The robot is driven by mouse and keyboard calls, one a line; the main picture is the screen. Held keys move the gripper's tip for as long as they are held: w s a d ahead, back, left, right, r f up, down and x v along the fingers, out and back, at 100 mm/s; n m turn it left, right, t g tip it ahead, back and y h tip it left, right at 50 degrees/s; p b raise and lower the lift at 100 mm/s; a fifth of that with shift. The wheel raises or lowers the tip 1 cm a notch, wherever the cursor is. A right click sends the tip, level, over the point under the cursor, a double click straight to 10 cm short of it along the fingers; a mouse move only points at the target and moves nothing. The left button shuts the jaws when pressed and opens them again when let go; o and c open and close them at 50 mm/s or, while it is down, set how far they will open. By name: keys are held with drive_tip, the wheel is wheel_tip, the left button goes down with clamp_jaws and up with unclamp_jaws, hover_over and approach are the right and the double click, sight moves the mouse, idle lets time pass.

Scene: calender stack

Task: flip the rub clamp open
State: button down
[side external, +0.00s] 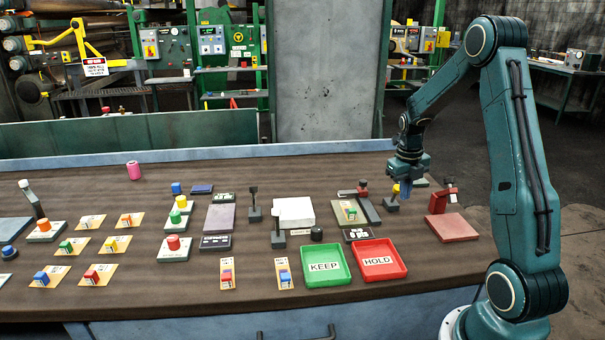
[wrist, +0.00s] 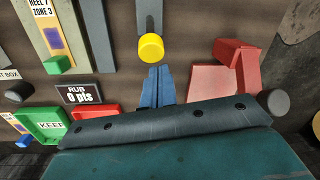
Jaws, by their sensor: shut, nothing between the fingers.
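My gripper (side external: 404,190) is at the right part of the bench, fingers pointing down. In the wrist view its blue fingers (wrist: 158,75) are together and empty. A yellow knob (wrist: 151,47) on a grey bar shows just beyond the fingertips; I cannot tell whether they touch. In the side view, a dark base (side external: 391,206) sits below the gripper, and the fingers partly hide the lever there. The RUB display (wrist: 78,93) reads "0 pts" and lies left of the fingers. No part is labelled as the rub clamp; the yellow-knobbed lever may be it.
Left of the gripper, a sample strip (side external: 349,212) lies beside a dark rail (side external: 368,210). A red stand (side external: 452,228) is close on the right. The green KEEP tray (side external: 325,283) and red HOLD tray (side external: 379,273) lie in front. Several blocks and buttons fill the left side.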

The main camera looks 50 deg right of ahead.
drive_tip(key=shift+w+d+r, duration=0.15)
drive_tip(key=shift+w, duration=0.15)
drive_tip(key=shift+w+d+r+g+y, duration=0.15)
drive_tip(key=shift+w+d+g+y, duration=0.05)
drive_tip(key=shift+g+y, duration=0.4)
drive_tip(key=shift+w+d+r+g+y, duration=0.15)
drive_tip(key=shift+w+d+g+y, duration=0.05)
drive_tip(key=shift+g+y, duration=0.35)
idle(0.8)
drive_tip(key=shift+w+d+r+g+y, duration=0.3)
drive_tip(key=shift+w+d+g+y, duration=0.15)
drive_tip(key=shift+g+y, duration=0.1)
drive_tip(key=shift+w+d+r, duration=0.2)
drive_tip(key=shift+w+d, duration=1.35)
drive_tip(key=shift+w, duration=0.05)
drive_tip(key=shift+w+d+f, duration=0.1)
drive_tip(key=shift+w+d, duration=0.1)
drive_tip(key=shift+w, duration=0.05)
